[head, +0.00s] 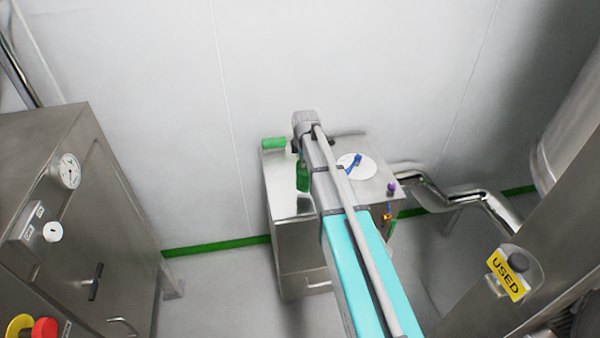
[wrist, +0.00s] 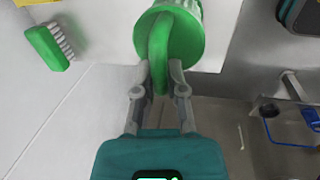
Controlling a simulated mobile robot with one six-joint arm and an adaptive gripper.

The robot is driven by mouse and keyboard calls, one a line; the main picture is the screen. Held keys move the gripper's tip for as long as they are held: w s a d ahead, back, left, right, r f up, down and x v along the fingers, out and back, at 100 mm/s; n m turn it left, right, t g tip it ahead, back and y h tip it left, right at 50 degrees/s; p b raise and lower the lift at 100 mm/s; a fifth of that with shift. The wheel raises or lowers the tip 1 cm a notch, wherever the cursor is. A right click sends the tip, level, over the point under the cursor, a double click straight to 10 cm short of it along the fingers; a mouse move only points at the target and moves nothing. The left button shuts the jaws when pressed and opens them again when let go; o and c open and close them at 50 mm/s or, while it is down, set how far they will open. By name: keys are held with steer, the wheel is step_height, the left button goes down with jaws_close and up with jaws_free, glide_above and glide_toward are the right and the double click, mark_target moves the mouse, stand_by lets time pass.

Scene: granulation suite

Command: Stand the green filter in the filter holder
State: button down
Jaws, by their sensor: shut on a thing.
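The green filter (wrist: 185,38) shows in the wrist view as a round green end cap with a loop handle, and a ribbed pale body behind it. My gripper (wrist: 158,78) is shut on the handle, with a finger on each side. The far end of the filter is out of the picture. In the head view my gripper is over the steel cabinet (head: 290,207), mostly hidden by my arm. I cannot make out the filter holder in either view.
A green brush with white bristles (wrist: 48,47) is left of the filter in the wrist view. A white disc with a blue item (head: 343,160) and a purple knob (head: 391,187) are on the cabinet. A steel machine with a gauge (head: 69,168) stands left; pipes (head: 475,196) run right.

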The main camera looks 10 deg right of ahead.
mark_target(303, 171)
steer(key=shift+f, duration=0.1)
stand_by(0.3)
steer(key=shift+w+f+b, duration=0.5)
steer(key=shift+f+b, duration=1.5)
steer(key=shift+f, duration=0.15)
steer(key=c, duration=0.7)
jaws_free()
steer(key=shift+s, duration=0.1)
steer(key=r+p, duration=0.4)
steer(key=s+r+p, duration=0.1)
steer(key=r+p, duration=0.3)
steer(key=s+r+p, duration=0.1)
steer(key=r+p, duration=0.2)
steer(key=r, duration=0.1)
steer(key=shift+s+r+p, duration=0.1)
steer(key=shift+s+p, duration=0.05)
steer(key=shift+p, duration=0.25)
